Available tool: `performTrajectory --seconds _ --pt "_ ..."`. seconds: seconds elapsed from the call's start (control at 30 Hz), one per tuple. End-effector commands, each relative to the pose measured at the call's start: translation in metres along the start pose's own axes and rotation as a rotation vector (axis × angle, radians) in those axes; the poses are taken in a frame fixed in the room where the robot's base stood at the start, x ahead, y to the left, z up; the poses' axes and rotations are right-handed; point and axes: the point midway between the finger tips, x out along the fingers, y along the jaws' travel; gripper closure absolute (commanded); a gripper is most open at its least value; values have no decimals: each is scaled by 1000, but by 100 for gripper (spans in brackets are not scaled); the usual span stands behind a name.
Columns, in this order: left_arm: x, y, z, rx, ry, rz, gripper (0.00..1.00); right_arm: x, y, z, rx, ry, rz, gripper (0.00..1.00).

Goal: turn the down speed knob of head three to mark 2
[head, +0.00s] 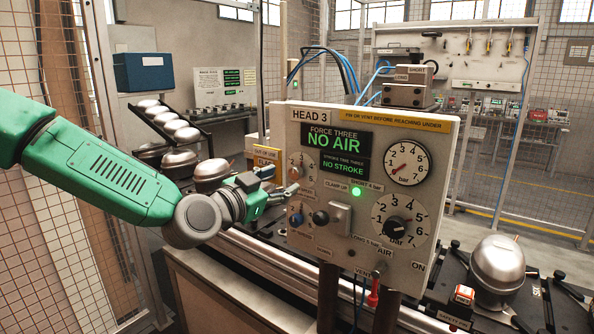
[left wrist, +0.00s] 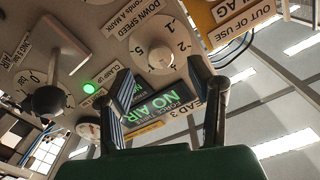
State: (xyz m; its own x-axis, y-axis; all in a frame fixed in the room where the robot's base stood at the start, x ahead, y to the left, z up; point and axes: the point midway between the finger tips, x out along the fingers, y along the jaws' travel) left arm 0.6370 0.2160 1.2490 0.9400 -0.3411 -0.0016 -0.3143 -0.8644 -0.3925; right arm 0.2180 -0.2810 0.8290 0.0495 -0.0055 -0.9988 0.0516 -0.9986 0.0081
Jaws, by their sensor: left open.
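The Head 3 panel (head: 335,262) faces me. Its down speed knob (left wrist: 160,57) is a pale round knob on a numbered dial, labelled "down speed" in the left wrist view. Its pointer is too unclear to read. In the head view the down speed dial (head: 297,170) is at the panel's left edge, partly behind my gripper. My left gripper (head: 285,190) is open beside that edge. In the left wrist view the fingertips of my left gripper (left wrist: 158,66) stand apart on either side of the knob, with nothing between them gripped. Contact cannot be told. My right gripper is not seen.
A red valve handle (head: 373,296) hangs below. An "out of use" tag (left wrist: 242,22) is close to the dial. Metal domes (head: 497,265) stand on the line.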

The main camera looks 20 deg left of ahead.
Motion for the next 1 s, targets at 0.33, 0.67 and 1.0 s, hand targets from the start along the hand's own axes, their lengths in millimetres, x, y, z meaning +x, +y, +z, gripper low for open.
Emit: performTrajectory --seconds 0.33,0.67,1.0 --pt "50 0 -1 -1 1 0 52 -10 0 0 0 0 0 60" --pt "56 0 0 -1 1 0 52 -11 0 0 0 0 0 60" --pt "56 0 0 -1 1 0 100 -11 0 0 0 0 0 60"
